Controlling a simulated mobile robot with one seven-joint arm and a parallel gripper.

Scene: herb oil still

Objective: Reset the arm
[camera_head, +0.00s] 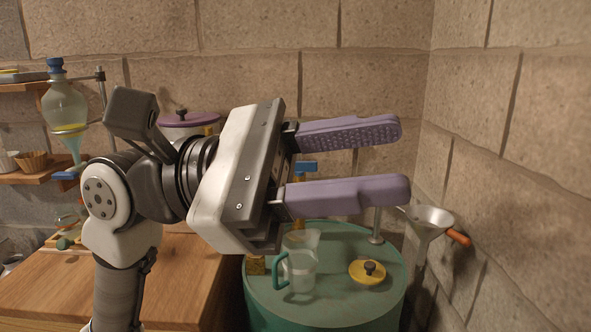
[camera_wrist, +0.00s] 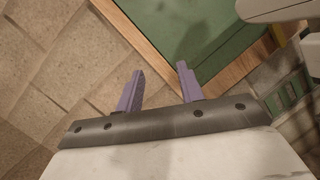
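My gripper (camera_head: 404,162) is raised in the middle of the head view, above a round green table. Its two purple fingers point right and stand apart, with nothing between them. In the wrist view my gripper (camera_wrist: 160,74) also shows with its fingers spread and empty. Behind them is a tiled floor and a green panel with a wooden edge. The gripper and arm hide part of the shelf area and the back of the table.
The round green table (camera_head: 330,312) bears a clear jug (camera_head: 300,270) with a green handle and a yellow lid (camera_head: 366,273). A wooden counter (camera_head: 180,270) and a glass separating flask (camera_head: 64,108) are at left.

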